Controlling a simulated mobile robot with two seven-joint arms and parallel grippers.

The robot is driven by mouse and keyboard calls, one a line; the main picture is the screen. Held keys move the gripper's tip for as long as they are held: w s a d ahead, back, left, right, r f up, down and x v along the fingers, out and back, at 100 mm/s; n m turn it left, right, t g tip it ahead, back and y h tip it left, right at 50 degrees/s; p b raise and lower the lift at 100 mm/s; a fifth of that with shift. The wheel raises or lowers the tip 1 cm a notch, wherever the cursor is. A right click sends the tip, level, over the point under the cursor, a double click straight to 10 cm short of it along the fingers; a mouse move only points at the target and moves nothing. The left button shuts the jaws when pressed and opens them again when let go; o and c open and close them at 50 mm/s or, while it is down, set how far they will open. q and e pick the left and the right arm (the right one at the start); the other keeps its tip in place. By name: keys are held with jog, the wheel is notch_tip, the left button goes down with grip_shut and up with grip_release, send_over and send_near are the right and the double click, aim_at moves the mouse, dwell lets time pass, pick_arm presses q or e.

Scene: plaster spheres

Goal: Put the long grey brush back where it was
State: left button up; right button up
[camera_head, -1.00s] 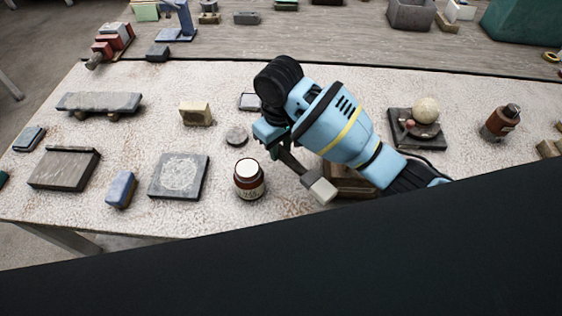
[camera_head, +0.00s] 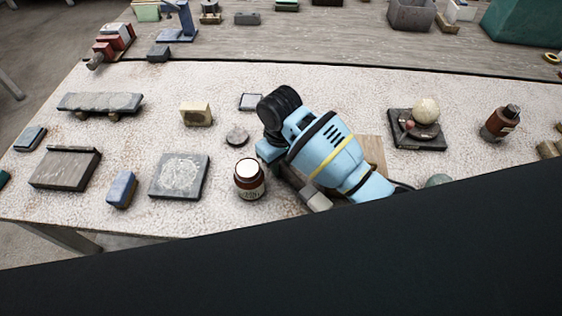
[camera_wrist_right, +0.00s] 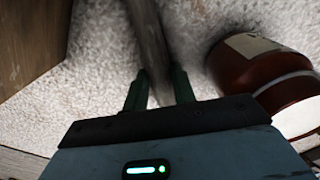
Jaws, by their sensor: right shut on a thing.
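The long grey brush shows in the head view as a pale grey block end (camera_head: 318,200) sticking out below my right wrist; the rest is hidden by the arm. In the right wrist view its grey shaft (camera_wrist_right: 151,38) runs between the two green fingers. My right gripper (camera_wrist_right: 160,74) is shut on this shaft, low over the speckled table top. In the head view its fingers are mostly hidden behind the blue wrist. I cannot tell whether the brush touches the table. My left gripper is not in view.
A brown jar with a white lid (camera_head: 249,180) stands close left of the gripper. A wooden piece (camera_head: 374,152) lies partly behind my forearm, with a greenish sphere (camera_head: 438,181) to its right. A square grey slab (camera_head: 179,176) lies further left.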

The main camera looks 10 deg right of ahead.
jog(key=shift+f, duration=0.15)
jog(key=o, duration=1)
notch_tip(320, 180, up, 12)
jog(key=shift+r, duration=0.2)
